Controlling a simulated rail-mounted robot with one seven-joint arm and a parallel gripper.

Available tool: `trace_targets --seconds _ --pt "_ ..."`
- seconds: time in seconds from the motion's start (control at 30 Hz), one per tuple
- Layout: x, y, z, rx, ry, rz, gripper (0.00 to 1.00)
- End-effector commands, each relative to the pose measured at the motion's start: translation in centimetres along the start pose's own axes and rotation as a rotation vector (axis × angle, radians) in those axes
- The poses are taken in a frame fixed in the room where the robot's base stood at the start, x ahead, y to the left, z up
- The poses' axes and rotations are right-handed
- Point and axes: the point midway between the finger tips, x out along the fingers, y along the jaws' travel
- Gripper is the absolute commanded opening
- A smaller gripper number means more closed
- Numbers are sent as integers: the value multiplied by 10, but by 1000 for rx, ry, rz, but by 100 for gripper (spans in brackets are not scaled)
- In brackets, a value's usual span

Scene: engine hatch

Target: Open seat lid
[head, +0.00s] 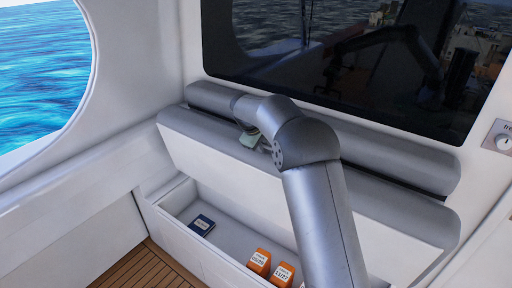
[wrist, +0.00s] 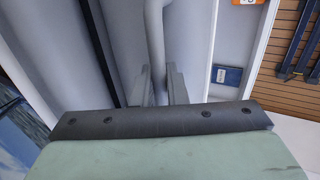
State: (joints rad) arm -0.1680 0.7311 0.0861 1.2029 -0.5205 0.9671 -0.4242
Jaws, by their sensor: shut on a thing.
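The seat lid (head: 225,163), a grey cushion edge with a pale panel below, is tilted up in the head view. The open white seat box (head: 180,255) shows beneath it. My gripper (head: 251,138) is at the lid's cushion edge, partly hidden behind my arm. In the wrist view my gripper's two fingers (wrist: 158,88) are on either side of a pale grey bar (wrist: 154,35) and shut on it. The contact point is partly hidden by the gripper body.
A blue box (head: 202,225) and two orange containers (head: 259,263) lie in the seat box. A grey backrest roll (head: 385,158) and a dark window (head: 300,50) are behind the lid. Wooden floor (head: 145,268) lies at the lower left, beside a white wall.

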Motion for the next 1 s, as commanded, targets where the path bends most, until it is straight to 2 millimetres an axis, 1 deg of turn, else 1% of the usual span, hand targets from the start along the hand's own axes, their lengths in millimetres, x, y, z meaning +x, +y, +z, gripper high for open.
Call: trace_targets --seconds 0.27,0.3,0.33,0.57,0.67,0.77,0.87,1.0 --pt "1 -2 -1 -2 2 -3 0" --pt "1 -2 -1 -2 2 -3 21" --pt "1 -2 -1 -2 2 -3 29" --pt "1 -2 -1 -1 1 -3 30" --pt "-2 -2 -1 -1 1 -2 30" --pt "-14 -2 -1 0 2 -1 30" --pt "-33 -2 -1 0 4 1 30" --pt "-68 -2 -2 -1 6 2 30"
